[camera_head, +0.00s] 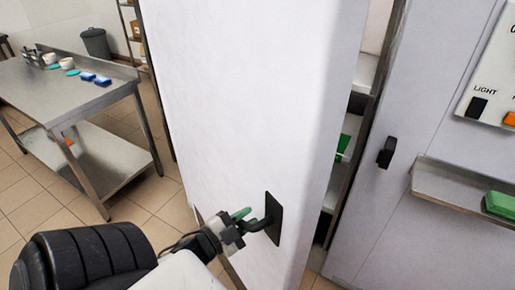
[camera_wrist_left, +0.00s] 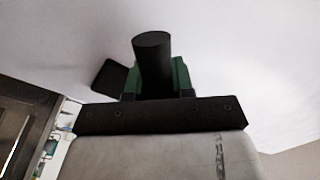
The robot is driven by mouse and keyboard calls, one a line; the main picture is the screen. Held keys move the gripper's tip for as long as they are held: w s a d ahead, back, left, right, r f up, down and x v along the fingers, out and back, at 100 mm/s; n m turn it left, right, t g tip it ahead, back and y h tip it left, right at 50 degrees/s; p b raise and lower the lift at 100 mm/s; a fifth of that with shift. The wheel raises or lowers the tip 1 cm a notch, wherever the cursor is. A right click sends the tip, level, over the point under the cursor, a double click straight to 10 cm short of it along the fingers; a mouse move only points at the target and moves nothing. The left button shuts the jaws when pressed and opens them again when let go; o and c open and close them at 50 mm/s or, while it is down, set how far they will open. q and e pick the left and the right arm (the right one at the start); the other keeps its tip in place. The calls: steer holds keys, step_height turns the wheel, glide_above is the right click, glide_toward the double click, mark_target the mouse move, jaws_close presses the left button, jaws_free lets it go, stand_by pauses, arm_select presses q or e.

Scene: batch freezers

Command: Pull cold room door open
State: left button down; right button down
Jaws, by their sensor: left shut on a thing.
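The white cold room door (camera_head: 250,100) stands partly open, with a gap on its right through which shelves and green items show. Its black handle (camera_head: 268,220) is on a dark plate low on the door. My left gripper (camera_head: 245,222) is shut on the handle. In the left wrist view the dark handle bar (camera_wrist_left: 153,65) sits between the green-padded fingers (camera_wrist_left: 182,78). The black handle plate (camera_wrist_left: 112,78) shows behind it against the white door surface. My right gripper is not in view.
A steel table (camera_head: 70,95) with blue and teal items stands at the left, with a grey bin (camera_head: 95,43) behind it. Right of the gap are a black latch piece (camera_head: 387,152), a wall shelf (camera_head: 450,186) with a green item, and a switch panel (camera_head: 490,75). Tiled floor is clear between table and door.

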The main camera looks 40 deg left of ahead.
arm_select(q)
steer(key=shift+s, duration=0.1)
steer(key=c, duration=1)
jaws_free()
steer(key=shift+o, duration=0.2)
steer(key=shift+s+a+f, duration=0.1)
steer(key=shift+s, duration=0.3)
steer(key=s+a+b, duration=0.1)
steer(key=s+b, duration=0.2)
steer(key=s, duration=0.6)
steer(key=shift+s+a+f, duration=0.25)
steer(key=shift+s, duration=0.15)
